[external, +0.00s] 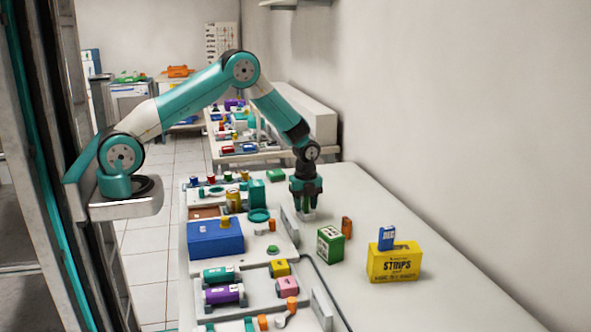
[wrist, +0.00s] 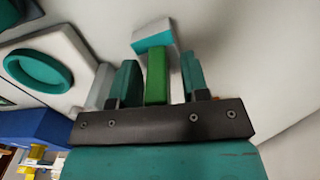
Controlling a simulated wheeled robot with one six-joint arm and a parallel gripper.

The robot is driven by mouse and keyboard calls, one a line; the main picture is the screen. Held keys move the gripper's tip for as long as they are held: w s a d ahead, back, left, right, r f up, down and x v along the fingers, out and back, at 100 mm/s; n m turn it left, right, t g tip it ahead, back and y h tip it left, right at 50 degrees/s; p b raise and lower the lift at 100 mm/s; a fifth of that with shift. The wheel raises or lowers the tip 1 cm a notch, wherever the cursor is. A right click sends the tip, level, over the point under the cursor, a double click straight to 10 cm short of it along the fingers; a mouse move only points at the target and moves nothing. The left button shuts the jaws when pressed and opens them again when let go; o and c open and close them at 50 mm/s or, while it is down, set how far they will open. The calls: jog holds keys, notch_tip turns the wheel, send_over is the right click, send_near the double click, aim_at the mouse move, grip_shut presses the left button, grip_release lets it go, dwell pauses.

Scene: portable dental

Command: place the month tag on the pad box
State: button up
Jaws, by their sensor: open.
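My gripper (external: 306,190) points down over the table, to the left of and behind the green box. In the wrist view its two teal fingers (wrist: 160,82) are apart. A narrow green piece (wrist: 156,75), probably the month tag, stands between them with a gap on each side. A teal-and-white box (wrist: 153,38), probably the pad box, shows just beyond the fingertips. In the external view a small pale part (external: 307,215) shows under my gripper. The rest is hidden, and I cannot tell whether the green piece touches the box.
A green box (external: 330,246) and an orange tag (external: 347,227) stand near my gripper. A yellow STRIPS box (external: 394,264) carries a blue tag (external: 386,238). A tray with a teal ring (external: 259,215) and blue box (external: 215,239) lies left. The table's right side is clear.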

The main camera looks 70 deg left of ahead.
notch_tip(320, 180, up, 12)
jog(key=shift+f+b, duration=0.25)
jog(key=shift+b, duration=0.65)
jog(key=s+a+r+n+y, duration=0.1)
jog(key=s+a+r+n, duration=0.2)
jog(key=s+r+n, duration=0.45)
jog(key=s+a+r+n+y, duration=0.2)
jog(key=s+r+n, duration=0.3)
jog(key=s+n, duration=0.45)
jog(key=s+a+r+n+y, duration=0.1)
jog(key=s+n, duration=0.7)
jog(key=s, duration=0.7)
jog(key=shift+s+a+r, duration=0.15)
jog(key=shift+s+a, duration=0.15)
